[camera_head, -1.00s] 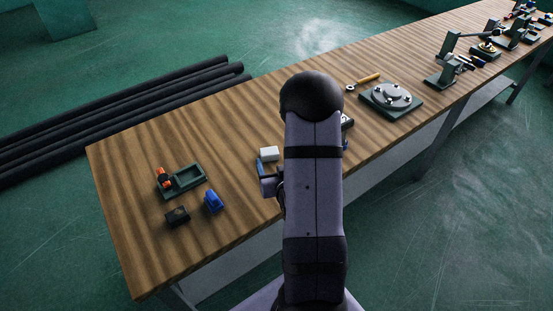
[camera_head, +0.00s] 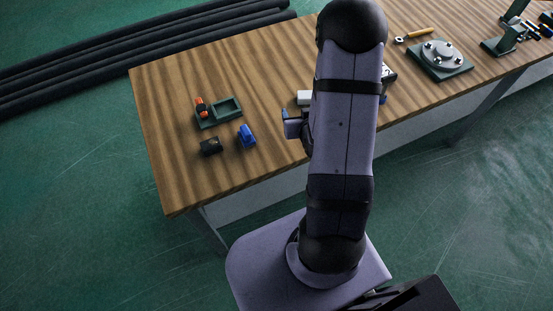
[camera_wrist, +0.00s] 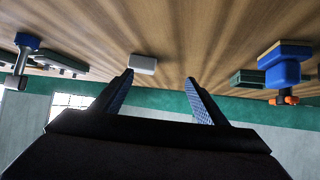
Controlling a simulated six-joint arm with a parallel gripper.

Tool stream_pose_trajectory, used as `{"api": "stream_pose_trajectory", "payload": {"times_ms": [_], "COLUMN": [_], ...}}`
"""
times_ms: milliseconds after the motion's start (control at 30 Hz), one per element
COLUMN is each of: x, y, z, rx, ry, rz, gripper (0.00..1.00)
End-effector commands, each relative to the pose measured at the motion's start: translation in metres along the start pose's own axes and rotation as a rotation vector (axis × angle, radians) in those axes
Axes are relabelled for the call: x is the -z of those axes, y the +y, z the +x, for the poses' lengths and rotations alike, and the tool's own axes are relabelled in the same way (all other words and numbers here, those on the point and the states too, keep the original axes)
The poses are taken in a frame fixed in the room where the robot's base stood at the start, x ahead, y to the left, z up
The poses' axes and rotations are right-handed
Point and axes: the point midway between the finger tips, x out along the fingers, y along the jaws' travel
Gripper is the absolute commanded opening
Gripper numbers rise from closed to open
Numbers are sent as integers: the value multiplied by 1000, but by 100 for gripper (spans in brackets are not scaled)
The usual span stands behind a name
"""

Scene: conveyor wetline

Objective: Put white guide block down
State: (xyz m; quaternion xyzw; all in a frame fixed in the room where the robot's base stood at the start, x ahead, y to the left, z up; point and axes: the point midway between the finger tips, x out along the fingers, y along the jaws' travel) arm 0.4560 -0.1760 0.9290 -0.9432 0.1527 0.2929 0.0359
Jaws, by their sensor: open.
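The white guide block (camera_head: 304,97) rests on the wooden table just left of my arm in the head view, partly covered by the arm. In the wrist view the white guide block (camera_wrist: 142,64) lies on the wood beyond my fingertips, nearer the left one and apart from both fingers as far as I can tell. My gripper (camera_wrist: 159,78) is open and empty, with its two blue-padded fingers spread. In the head view my arm hides most of the gripper.
A green tray (camera_head: 236,118) with an orange part (camera_head: 201,105) stands on the table's left. A blue part (camera_head: 246,136) and a dark block (camera_head: 211,146) sit in front of it.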

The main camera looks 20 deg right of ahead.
Motion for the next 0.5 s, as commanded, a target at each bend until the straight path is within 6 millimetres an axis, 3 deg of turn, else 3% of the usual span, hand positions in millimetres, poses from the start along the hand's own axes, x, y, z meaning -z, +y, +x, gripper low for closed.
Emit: {"api": "stream_pose_trajectory", "payload": {"times_ms": [267,500], "x": [-12,-33], "y": [-54,-90], "z": [-36,-106], "rx": [75,125], "ry": [-315,-602], "rz": [-92,-171], "gripper": [67,67]}}
